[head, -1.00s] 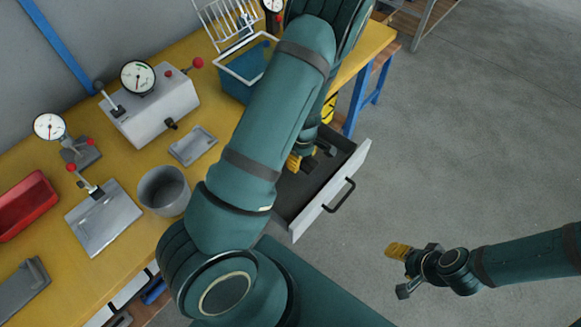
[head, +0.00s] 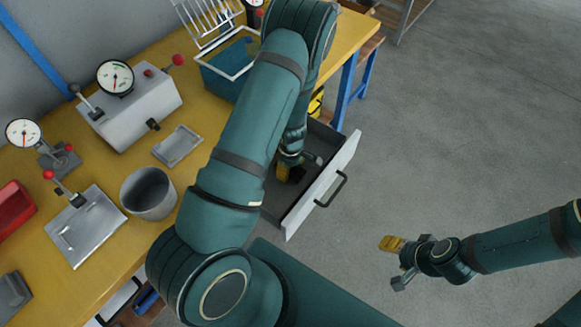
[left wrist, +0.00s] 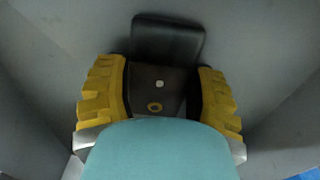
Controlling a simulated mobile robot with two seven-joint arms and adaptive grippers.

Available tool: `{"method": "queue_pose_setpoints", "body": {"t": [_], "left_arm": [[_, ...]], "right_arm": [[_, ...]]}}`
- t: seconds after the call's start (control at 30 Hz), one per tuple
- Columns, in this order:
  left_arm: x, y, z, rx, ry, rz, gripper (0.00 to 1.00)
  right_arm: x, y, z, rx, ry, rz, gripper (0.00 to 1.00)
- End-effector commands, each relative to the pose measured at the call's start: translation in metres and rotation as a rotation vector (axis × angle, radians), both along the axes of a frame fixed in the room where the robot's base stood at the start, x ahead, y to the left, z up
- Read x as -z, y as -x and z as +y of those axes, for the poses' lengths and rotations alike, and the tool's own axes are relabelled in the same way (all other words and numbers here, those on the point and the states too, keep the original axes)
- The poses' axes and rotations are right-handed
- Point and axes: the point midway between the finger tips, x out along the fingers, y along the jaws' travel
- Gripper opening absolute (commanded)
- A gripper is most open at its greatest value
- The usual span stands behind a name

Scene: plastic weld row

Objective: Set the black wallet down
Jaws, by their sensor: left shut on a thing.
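The black wallet (left wrist: 167,38) shows in the left wrist view as a dark, flat, rounded rectangle reaching out past my fingers. My left gripper (left wrist: 158,95) is shut on it, with a yellow finger on either side. In the head view my left gripper (head: 287,172) is down inside the open grey drawer (head: 329,188), and my arm hides much of it. I cannot tell whether the wallet touches the drawer floor. My right gripper (head: 394,262) is open and empty over the bare floor at the right.
The yellow bench holds a grey cup (head: 148,194), a small grey tray (head: 178,146), a blue basket (head: 226,76), a gauge box (head: 130,108) and a metal plate (head: 86,226). The drawer front with its black handle sticks out from the bench.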

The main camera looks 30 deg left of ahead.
Motion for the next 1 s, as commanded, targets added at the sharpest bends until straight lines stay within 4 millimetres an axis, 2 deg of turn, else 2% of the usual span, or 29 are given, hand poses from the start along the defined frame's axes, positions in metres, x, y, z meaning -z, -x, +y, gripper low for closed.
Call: {"method": "queue_pose_setpoints", "body": {"t": [0.03, 0.07, 0.1, 0.13, 0.43, 0.57, 0.67, 1.0], "left_arm": [[0.003, 0.000, 0.000, 0.000, 0.000, 0.000, 0.23], [0.002, 0.000, 0.000, 0.000, 0.000, 0.000, 0.67], [0.002, 0.000, 0.000, 0.000, 0.000, 0.000, 0.81], [0.002, 0.000, 0.000, 0.000, 0.000, 0.000, 0.88], [0.001, 0.000, 0.000, 0.000, 0.000, 0.000, 0.88], [-0.006, 0.000, 0.000, 0.001, 0.000, -0.001, 0.88], [-0.022, -0.001, -0.001, 0.003, 0.000, -0.001, 0.88], [-0.092, -0.001, -0.001, 0.002, 0.000, -0.002, 0.88]], "right_arm": [[0.002, 0.000, 0.000, 0.000, 0.000, -0.001, 0.56], [0.002, 0.000, 0.000, 0.000, 0.000, -0.001, 0.56], [0.002, 0.000, 0.000, 0.000, 0.000, -0.001, 0.56], [0.001, 0.000, 0.000, 0.000, 0.000, -0.001, 0.56], [0.001, 0.000, 0.000, 0.000, 0.000, -0.001, 0.56], [-0.003, 0.000, 0.000, 0.000, 0.000, 0.001, 0.56], [-0.009, 0.001, 0.000, 0.000, 0.000, 0.003, 0.56], [-0.035, 0.006, 0.001, -0.004, -0.003, 0.014, 0.56]]}}
